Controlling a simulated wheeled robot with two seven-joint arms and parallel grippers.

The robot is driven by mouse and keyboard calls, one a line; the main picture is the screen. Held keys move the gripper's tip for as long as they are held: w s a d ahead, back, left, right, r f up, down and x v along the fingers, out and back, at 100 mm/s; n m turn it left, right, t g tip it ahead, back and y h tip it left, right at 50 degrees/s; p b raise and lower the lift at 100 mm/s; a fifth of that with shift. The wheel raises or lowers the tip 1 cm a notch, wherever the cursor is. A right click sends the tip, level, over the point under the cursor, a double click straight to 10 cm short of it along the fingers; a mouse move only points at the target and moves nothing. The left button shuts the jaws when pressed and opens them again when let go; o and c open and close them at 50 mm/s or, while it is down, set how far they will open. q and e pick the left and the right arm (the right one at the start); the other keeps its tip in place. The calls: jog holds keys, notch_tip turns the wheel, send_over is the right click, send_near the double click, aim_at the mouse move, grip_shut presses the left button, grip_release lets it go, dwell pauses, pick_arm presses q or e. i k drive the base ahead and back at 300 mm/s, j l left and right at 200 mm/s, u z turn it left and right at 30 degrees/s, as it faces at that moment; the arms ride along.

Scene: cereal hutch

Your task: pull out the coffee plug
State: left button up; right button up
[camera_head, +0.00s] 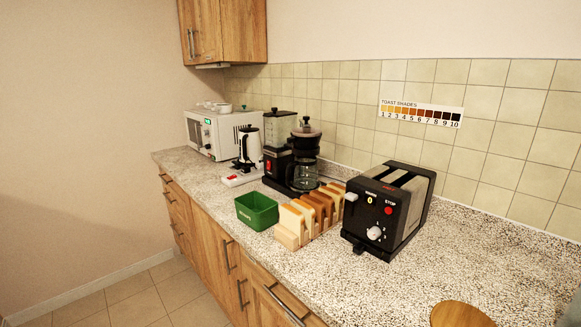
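A black coffee maker (304,145) with a glass jug stands on the counter near the back wall. I cannot make out which plug or cord belongs to the coffee maker; any plug is too small or hidden to tell. Neither of my grippers is in view.
A black toaster (378,222), a wooden rack with toast slices (290,224) and a green box (257,207) stand in front. The right front counter (500,260) is mostly clear.

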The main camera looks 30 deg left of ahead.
aim_at(245, 169)
jog(key=j+z, duration=0.15)
jog(key=j, duration=0.3)
jog(key=j+z, duration=0.15)
jog(key=j, duration=0.3)
jog(key=j+z, duration=0.2)
jog(key=j, duration=0.25)
jog(key=k+j+z, duration=0.15)
jog(key=j, duration=0.3)
jog(key=j+z, duration=0.15)
jog(key=j, duration=0.3)
jog(key=k+j+z, duration=0.15)
jog(key=j, duration=0.25)
jog(key=k+j+z, duration=0.15)
jog(key=j, duration=0.25)
jog(key=k+j, duration=0.15)
jog(key=j, duration=0.25)
jog(key=k+j, duration=0.15)
jog(key=j, duration=0.25)
jog(key=k+j, duration=0.1)
jog(key=j, duration=0.3)
jog(key=k+j, duration=0.15)
jog(key=j, duration=0.2)
jog(key=k+j, duration=0.15)
jog(key=j, duration=0.25)
